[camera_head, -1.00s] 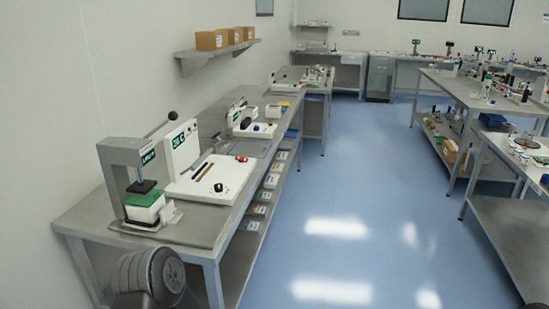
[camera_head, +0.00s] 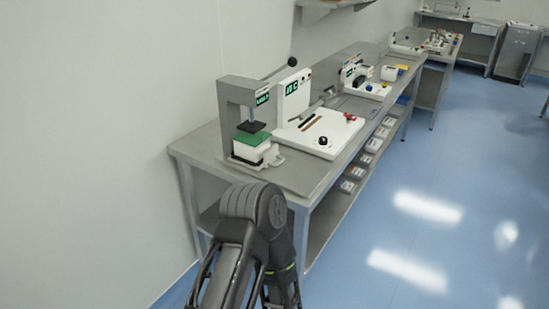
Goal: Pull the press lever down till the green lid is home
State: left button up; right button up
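A grey arbor press (camera_head: 228,95) stands at the near left end of the steel bench. Its lever (camera_head: 275,75) slants up to the right and ends in a dark ball knob (camera_head: 292,62). The green lid (camera_head: 252,138) lies on top of a white box (camera_head: 255,152) under the dark press ram (camera_head: 252,126). The ram is close above the lid; I cannot tell if they touch. One of my arms shows at the bottom, in front of the bench. Neither of my grippers shows.
The steel bench (camera_head: 205,142) runs along the left wall. Beside the press sits a white fixture board (camera_head: 325,133) with a black knob, a red part and a green display (camera_head: 292,87). Small bins (camera_head: 356,172) fill the shelf below. Blue floor (camera_head: 440,180) is clear on the right.

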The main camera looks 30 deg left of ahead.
aim_at(292, 62)
jog(key=i+j, duration=0.15)
jog(key=i, duration=0.35)
jog(key=i+j, duration=0.15)
jog(key=i, duration=0.35)
jog(key=i+u, duration=0.15)
jog(key=u, duration=1.2)
